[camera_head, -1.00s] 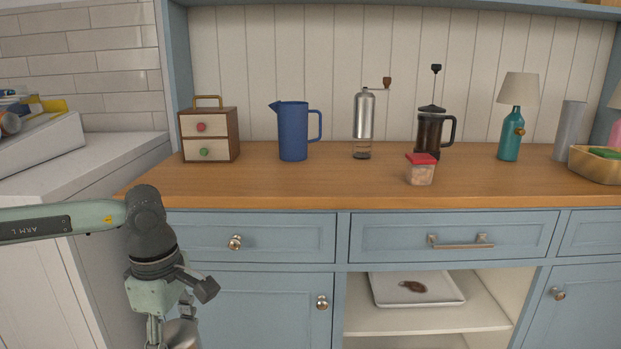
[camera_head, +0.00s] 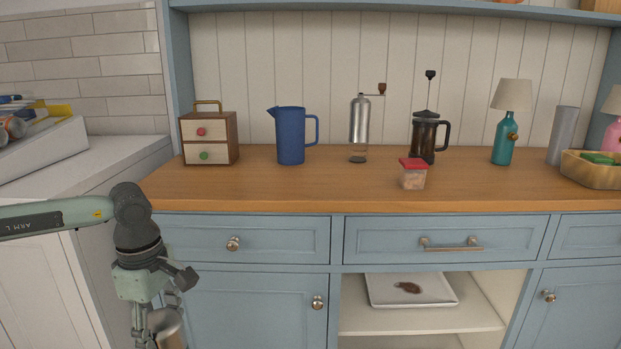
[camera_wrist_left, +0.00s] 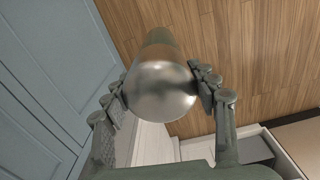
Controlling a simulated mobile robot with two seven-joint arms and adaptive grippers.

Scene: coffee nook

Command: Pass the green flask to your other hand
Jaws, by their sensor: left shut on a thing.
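My left gripper (camera_head: 153,338) hangs at the lower left, in front of the blue cabinet. It is shut on the green flask, whose silver end (camera_head: 169,326) shows beside the fingers at the bottom of the head view. In the left wrist view the fingers of the left gripper (camera_wrist_left: 158,84) lie on both sides of the flask's round silver end (camera_wrist_left: 161,92). A grey-green part of the flask (camera_wrist_left: 159,37) shows beyond it. Most of the flask's body is hidden. My right gripper is in neither view.
The wooden counter (camera_head: 300,190) bears a small drawer box (camera_head: 209,139), blue jug (camera_head: 291,137), grinder (camera_head: 359,122), French press (camera_head: 424,138), red-lidded jar (camera_head: 413,175), teal lamp (camera_head: 503,138) and basket (camera_head: 590,173). A white tray (camera_head: 440,297) lies in the open shelf below.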

